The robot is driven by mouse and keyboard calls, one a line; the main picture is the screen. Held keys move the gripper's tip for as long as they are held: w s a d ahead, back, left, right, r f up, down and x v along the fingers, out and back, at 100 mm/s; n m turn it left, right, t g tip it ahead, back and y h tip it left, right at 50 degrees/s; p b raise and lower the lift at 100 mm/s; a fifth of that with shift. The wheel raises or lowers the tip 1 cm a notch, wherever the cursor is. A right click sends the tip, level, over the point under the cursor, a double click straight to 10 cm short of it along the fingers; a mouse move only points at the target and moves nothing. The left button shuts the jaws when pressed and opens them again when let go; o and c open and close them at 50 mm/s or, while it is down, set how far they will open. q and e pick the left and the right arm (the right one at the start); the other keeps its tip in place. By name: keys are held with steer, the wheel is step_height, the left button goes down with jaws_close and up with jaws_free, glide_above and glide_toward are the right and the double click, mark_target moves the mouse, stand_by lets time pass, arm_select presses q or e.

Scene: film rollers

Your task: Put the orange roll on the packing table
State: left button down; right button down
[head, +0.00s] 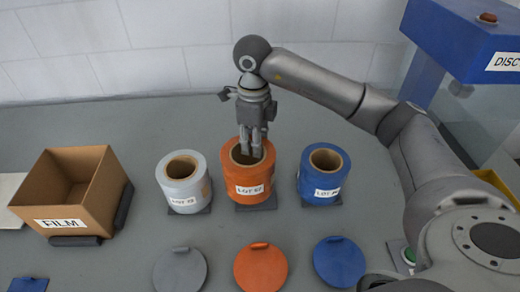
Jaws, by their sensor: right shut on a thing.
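The orange roll (250,187) stands upright on a dark pad in the middle of the grey surface in the head view. It has a brown core and a white label that seems to read LOT 47. My right gripper (248,152) points down from above with its fingers inside the roll's top opening. It is shut on the roll; the fingertips are partly hidden by the rim. My left gripper does not show. I cannot tell which surface is the packing table.
A pale grey roll (184,183) stands close left and a blue roll (323,174) close right. Grey (180,270), orange (260,267) and blue (341,262) discs lie in front. An open FILM box (74,192) is at left. A blue DISC machine (470,45) stands at right.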

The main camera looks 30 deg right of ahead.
step_height(320, 180, down, 6)
steer(key=w+d, duration=0.1)
steer(key=d, duration=0.1)
steer(key=shift+p, duration=0.4)
steer(key=shift+r, duration=0.15)
steer(key=c, duration=1.1)
jaws_free()
steer(key=shift+d+f, duration=0.1)
steer(key=shift+f, duration=0.1)
steer(key=shift+c, duration=0.2)
